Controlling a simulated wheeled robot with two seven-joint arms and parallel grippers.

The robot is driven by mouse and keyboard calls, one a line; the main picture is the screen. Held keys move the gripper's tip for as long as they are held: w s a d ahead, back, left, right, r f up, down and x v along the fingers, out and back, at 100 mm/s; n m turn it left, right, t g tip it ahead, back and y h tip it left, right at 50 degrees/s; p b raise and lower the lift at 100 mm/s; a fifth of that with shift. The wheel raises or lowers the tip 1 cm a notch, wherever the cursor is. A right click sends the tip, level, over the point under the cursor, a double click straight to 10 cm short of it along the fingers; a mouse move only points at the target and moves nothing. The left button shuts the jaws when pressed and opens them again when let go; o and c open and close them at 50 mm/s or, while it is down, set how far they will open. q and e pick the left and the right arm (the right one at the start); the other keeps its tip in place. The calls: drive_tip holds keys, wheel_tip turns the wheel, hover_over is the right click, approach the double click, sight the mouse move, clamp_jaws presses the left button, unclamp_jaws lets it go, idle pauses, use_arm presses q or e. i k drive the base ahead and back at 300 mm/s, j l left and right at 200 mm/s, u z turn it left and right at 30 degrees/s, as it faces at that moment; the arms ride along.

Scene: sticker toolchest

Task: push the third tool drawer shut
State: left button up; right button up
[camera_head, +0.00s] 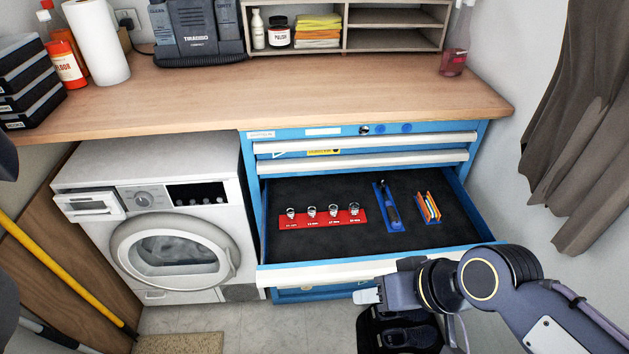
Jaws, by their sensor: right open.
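The blue tool chest (255,190) stands under the right part of the wooden worktop. Its third drawer (300,275) is pulled far out, with a pale front edge and a dark lined floor. The two drawers above it (370,150) are shut. My right gripper (366,296) is open and empty, just in front of the drawer's front near its middle. I cannot tell whether it touches the front. My right arm covers the right part of the drawer front. My left gripper is not in view.
In the drawer lie a red holder (322,219) with several sockets, a blue tray (388,207) with a tool, and orange-edged items (427,208). A white washing machine (170,220) stands left of the chest. A curtain (590,110) hangs at the right.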

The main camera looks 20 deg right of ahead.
sight(301, 250)
drive_tip(key=z, duration=1.45)
drive_tip(key=k, duration=0.45)
